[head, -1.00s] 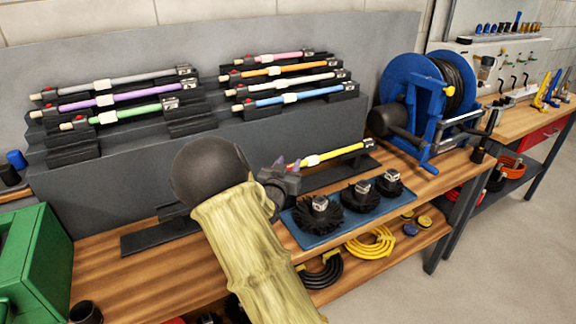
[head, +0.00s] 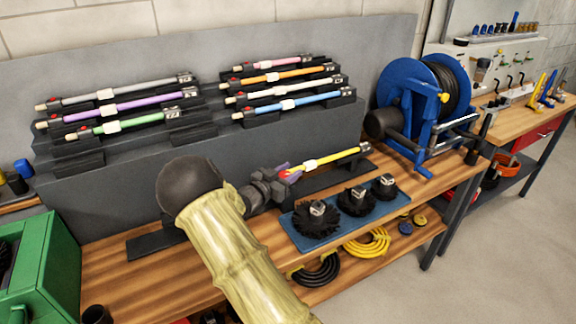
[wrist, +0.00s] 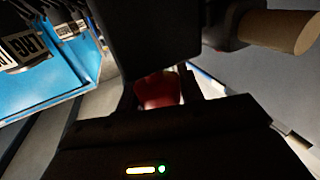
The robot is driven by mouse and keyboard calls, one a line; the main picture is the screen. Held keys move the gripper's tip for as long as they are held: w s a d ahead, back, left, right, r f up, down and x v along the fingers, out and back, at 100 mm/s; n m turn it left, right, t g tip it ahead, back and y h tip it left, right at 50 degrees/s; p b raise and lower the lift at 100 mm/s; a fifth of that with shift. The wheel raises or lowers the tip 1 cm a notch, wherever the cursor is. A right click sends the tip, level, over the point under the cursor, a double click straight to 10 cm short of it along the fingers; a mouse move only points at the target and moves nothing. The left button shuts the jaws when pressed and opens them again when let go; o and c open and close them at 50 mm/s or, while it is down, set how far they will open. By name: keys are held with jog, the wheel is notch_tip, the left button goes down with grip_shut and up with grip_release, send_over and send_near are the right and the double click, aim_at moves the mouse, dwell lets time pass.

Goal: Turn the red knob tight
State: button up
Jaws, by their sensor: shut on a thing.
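The yellow rod (head: 335,157) lies in a dark holder on the wooden bench, in front of the grey stepped rack. The red knob (head: 291,173) is at its left end and is mostly hidden by my gripper (head: 284,173). In the wrist view the red knob (wrist: 158,90) sits between the jaws, with dark gripper parts around it. My gripper is shut on the red knob. A tan rod end (wrist: 282,32) shows at the upper right of the wrist view.
A blue tray (head: 350,217) with several black round brushes stands just right of my gripper. Several coloured rods lie on the rack behind. A blue reel (head: 425,110) stands at the right and a green box (head: 40,265) at the left.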

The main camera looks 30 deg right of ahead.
jog(key=m+g, duration=0.1)
jog(key=g, duration=0.1)
jog(key=m+g+h+p, duration=0.1)
jog(key=g, duration=0.1)
jog(key=shift+s+r+m+p, duration=0.1)
jog(key=shift+m+p, duration=0.2)
jog(key=m+g, duration=0.1)
jog(key=g, duration=0.1)
jog(key=m+g, duration=0.1)
jog(key=g, duration=0.1)
jog(key=shift+s+d+m, duration=0.1)
jog(key=shift+s+m, duration=0.1)
jog(key=shift+m, duration=0.1)
jog(key=m+g, duration=0.1)
jog(key=g, duration=0.1)
jog(key=m+g, duration=0.1)
jog(key=g, duration=0.1)
jog(key=shift+s+f+m, duration=0.25)
jog(key=shift+m, duration=0.05)
jog(key=shift+s+r+m+g+y+b, duration=0.15)
jog(key=shift+m+g+y+b, duration=0.45)
jog(key=shift+m+g+y, duration=0.7)
jog(key=shift+g+h, duration=0.4)
jog(key=shift+g, duration=0.1)
jog(key=o, duration=1)
jog(key=shift+n+t+h, duration=0.3)
jog(key=shift+n+t, duration=0.2)
jog(key=shift+t, duration=0.1)
